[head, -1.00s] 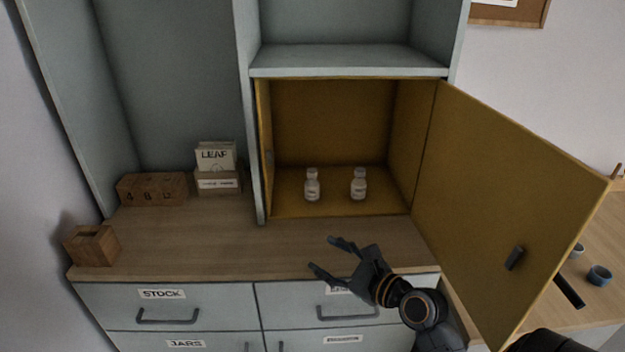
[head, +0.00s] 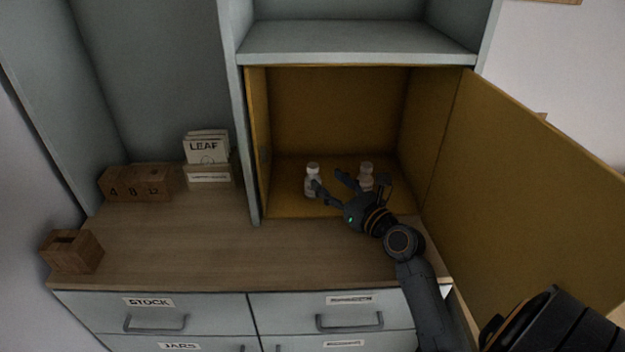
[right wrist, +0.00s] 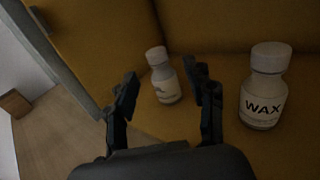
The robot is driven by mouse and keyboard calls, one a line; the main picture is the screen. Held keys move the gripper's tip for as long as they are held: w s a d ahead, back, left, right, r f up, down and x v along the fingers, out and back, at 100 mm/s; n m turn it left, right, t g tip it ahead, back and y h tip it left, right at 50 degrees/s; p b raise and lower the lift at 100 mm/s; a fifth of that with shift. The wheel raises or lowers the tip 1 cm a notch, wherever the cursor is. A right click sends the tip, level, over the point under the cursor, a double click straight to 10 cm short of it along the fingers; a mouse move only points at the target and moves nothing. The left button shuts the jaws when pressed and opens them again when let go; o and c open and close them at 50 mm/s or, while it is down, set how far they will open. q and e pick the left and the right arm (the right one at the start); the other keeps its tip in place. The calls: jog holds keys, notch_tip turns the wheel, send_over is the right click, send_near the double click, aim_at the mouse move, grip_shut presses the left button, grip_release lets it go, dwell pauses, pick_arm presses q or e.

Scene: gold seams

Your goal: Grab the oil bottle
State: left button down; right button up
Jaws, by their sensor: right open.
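Two small white capped bottles stand upright on the floor of the open yellow cabinet compartment. The left bottle (head: 311,178) lies ahead of my right gripper (head: 329,180). In the right wrist view this bottle (right wrist: 166,85) shows between the open fingers, beyond their tips; its label is partly hidden and I cannot read it. The right bottle (head: 366,170) is partly covered by the gripper in the head view. In the right wrist view it reads WAX (right wrist: 264,95) and stands to the right, outside the fingers. My right gripper is open and empty. My left gripper is not in view.
The compartment's yellow door (head: 520,190) stands open on the right, beside my right arm. A grey divider (head: 240,140) bounds the left side and a shelf (head: 355,45) lies above. Wooden blocks (head: 136,183) and a LEAF box (head: 207,150) sit on the counter at left.

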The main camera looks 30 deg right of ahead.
aim_at(316, 174)
jog(key=shift+w+d+f, duration=0.1)
jog(key=shift+w, duration=0.75)
jog(key=w, duration=0.4)
jog(key=shift+w+a, duration=0.1)
jog(key=shift+a, duration=0.3)
jog(key=shift+w+f, duration=0.15)
jog(key=shift+w, duration=0.35)
jog(key=shift+s, duration=0.1)
jog(key=c, duration=0.3)
grip_shut()
